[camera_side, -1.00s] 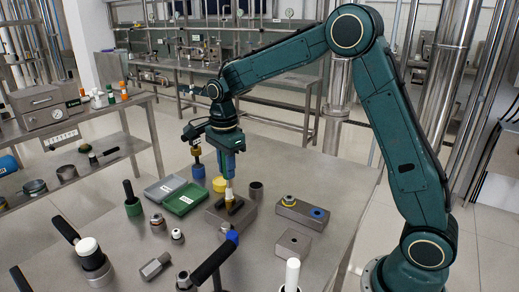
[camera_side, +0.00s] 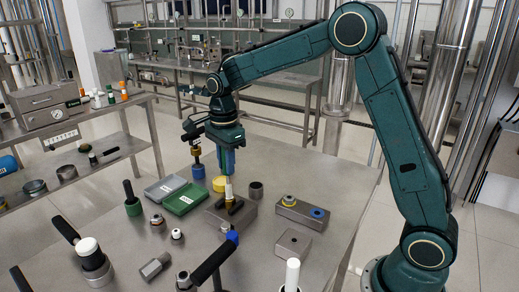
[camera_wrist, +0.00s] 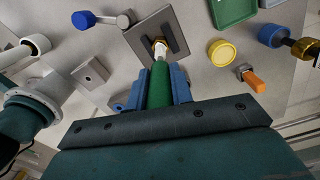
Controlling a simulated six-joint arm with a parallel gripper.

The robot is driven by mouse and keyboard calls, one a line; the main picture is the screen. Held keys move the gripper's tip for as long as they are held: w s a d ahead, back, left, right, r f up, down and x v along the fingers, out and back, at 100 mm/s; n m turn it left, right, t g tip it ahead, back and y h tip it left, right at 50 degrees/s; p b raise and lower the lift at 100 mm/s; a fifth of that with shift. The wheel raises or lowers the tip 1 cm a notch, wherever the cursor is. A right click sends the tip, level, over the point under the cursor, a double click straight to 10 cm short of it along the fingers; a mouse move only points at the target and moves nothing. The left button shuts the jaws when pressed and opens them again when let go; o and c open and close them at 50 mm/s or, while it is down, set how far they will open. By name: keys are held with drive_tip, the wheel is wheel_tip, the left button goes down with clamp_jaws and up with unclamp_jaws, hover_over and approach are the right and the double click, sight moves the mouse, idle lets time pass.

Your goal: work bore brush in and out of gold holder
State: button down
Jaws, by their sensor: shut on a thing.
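The bore brush, with its green handle (camera_wrist: 160,85), is between the blue fingers of my gripper (camera_wrist: 156,88), which is shut on it. Its white lower part points at the grey block. A small gold piece (camera_wrist: 160,43), apparently the gold holder, shows at the brush's end on the grey block (camera_wrist: 141,36). I cannot tell how deep the brush sits in it. In the side view my gripper (camera_side: 228,172) points down above the grey block (camera_side: 246,215). A pale piece with gold, in line with the fingers, stands at the block between black bars.
A block with a gold ring and a blue ring (camera_side: 318,212) stands to the right. A yellow round container (camera_side: 219,184), green tray (camera_side: 186,199) and blue stand with a gold top (camera_side: 197,160) are close on the left. Black-handled tools stand in front.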

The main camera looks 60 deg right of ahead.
drive_tip(key=shift+f, duration=0.15)
drive_tip(key=shift+f, duration=0.85)
drive_tip(key=shift+r, duration=1)
drive_tip(key=shift+f, duration=0.15)
drive_tip(key=shift+f, duration=0.85)
